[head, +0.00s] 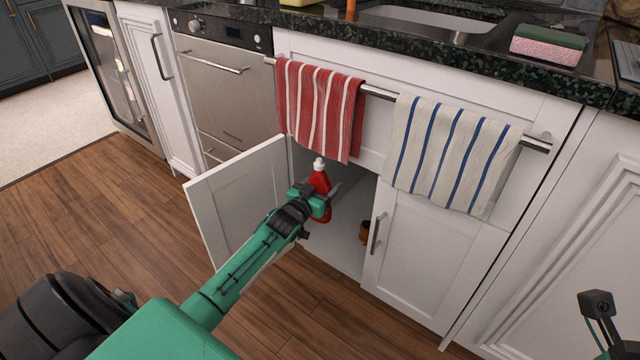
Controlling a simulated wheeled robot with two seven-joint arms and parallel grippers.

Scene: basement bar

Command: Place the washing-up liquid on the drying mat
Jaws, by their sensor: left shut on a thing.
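The washing-up liquid (319,181) is a red bottle with a white cap. It stands upright at the opening of the cupboard under the sink. My left gripper (325,198) reaches into this opening and is shut on the bottle, hiding part of its lower body. I cannot make out the drying mat for certain; a grey ribbed thing (627,62) lies on the worktop at the right edge, cut off by the frame. Part of my right arm's end (598,306) shows at the bottom right, and its jaws cannot be made out.
The left cupboard door (238,200) stands open beside my left arm; the right door (420,250) is shut. A red striped towel (318,110) and a blue striped towel (455,155) hang on a rail above. A brown item (364,232) stands inside. A sponge (548,45) lies by the sink (430,18).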

